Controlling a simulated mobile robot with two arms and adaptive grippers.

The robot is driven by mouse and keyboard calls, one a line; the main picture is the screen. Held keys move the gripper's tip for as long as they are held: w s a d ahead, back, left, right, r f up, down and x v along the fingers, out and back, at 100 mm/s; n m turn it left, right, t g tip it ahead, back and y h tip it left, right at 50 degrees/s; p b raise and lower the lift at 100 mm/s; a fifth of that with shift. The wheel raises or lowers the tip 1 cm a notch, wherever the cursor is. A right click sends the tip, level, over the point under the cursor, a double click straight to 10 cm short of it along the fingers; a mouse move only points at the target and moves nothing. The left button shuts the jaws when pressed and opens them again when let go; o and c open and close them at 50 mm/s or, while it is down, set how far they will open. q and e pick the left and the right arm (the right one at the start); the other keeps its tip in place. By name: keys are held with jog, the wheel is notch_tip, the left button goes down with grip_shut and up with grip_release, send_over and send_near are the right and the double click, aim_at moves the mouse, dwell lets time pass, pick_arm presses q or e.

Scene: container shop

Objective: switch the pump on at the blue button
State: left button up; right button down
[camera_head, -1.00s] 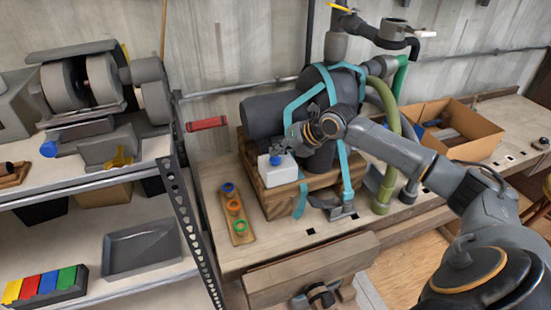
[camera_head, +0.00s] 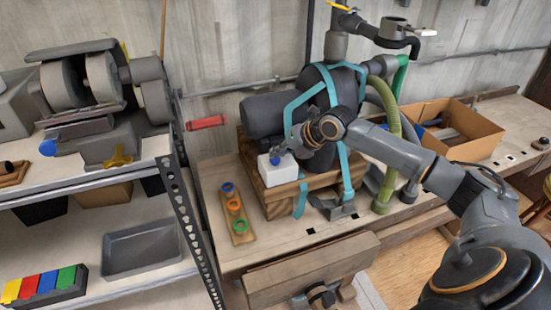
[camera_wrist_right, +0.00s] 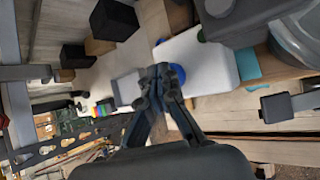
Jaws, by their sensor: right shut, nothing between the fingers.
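The pump (camera_head: 335,115) is a dark grey machine with teal straps on a wooden base on the workbench. A white box (camera_head: 280,177) sits at its front left corner, with the blue button (camera_head: 275,161) on it. My right gripper (camera_head: 281,150) is shut and empty, with its fingertips at the button. In the right wrist view the shut fingertips (camera_wrist_right: 157,75) overlap the edge of the blue button (camera_wrist_right: 179,74) on the white box (camera_wrist_right: 208,62). I cannot tell whether they touch it or whether it is pressed in. My left gripper is not in view.
A wooden strip (camera_head: 246,238) with blue, orange and green rings lies on the bench left of the pump. An olive hose (camera_head: 388,165) and a cardboard box (camera_head: 470,133) are to the right. A metal shelf (camera_head: 100,171) stands at the left.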

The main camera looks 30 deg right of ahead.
aim_at(278, 159)
jog(key=shift+f, duration=0.25)
dwell(0.3)
jog(key=shift+r, duration=0.15)
jog(key=shift+r+p, duration=0.45)
jog(key=shift+p, duration=0.05)
jog(key=shift+r, duration=0.15)
notch_tip(278, 159, up, 6)
jog(key=p, duration=0.5)
jog(key=shift+f, duration=0.2)
